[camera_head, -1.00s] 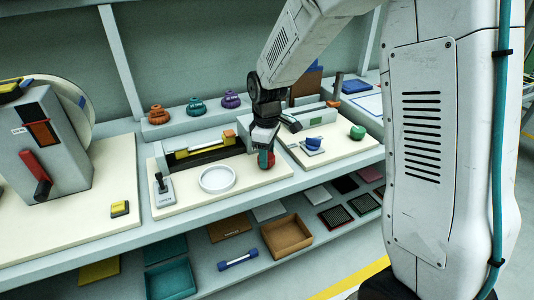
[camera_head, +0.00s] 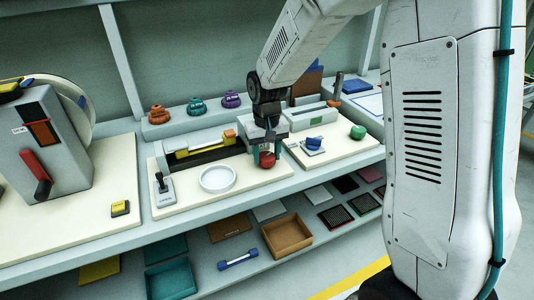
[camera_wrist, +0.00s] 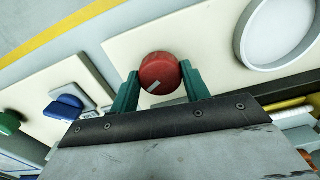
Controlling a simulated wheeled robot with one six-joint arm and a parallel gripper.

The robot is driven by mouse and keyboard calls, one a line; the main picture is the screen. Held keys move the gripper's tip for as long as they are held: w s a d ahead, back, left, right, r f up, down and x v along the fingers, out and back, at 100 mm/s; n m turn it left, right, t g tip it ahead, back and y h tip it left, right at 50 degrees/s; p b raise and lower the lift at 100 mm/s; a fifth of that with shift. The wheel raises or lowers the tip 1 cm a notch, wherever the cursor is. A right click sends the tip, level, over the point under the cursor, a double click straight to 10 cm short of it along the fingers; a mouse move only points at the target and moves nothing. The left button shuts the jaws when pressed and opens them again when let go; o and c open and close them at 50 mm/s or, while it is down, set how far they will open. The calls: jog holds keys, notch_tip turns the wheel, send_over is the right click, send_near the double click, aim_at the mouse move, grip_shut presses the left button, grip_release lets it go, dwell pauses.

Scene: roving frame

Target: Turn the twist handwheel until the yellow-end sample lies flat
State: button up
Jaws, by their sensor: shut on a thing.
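The red round handwheel (camera_head: 267,159) sits at the right end of the twist rig on the cream board. In the wrist view the red handwheel (camera_wrist: 160,73) shows a pale mark on its face. My gripper (camera_wrist: 159,72) has its teal fingers on either side of it, shut on it. A yellow sample bar (camera_head: 196,150) lies in the dark rig left of my gripper, with an orange block (camera_head: 229,134) near its right end. The sample's twist is too small to tell. Part of the rig is hidden behind my gripper.
A white round dish (camera_head: 217,179) and a grey base with a black lever (camera_head: 162,188) stand on the same board. A blue knob (camera_head: 314,143) and a green knob (camera_head: 357,132) are on the board to the right. Several coloured knobs stand behind.

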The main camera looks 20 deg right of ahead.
aim_at(267, 156)
jog(key=m, duration=0.5)
jog(key=shift+w, duration=0.1)
dwell(0.5)
jog(key=o, duration=1)
jog(key=shift+r, duration=0.1)
notch_tip(267, 156, up, 8)
jog(key=shift+f, duration=0.15)
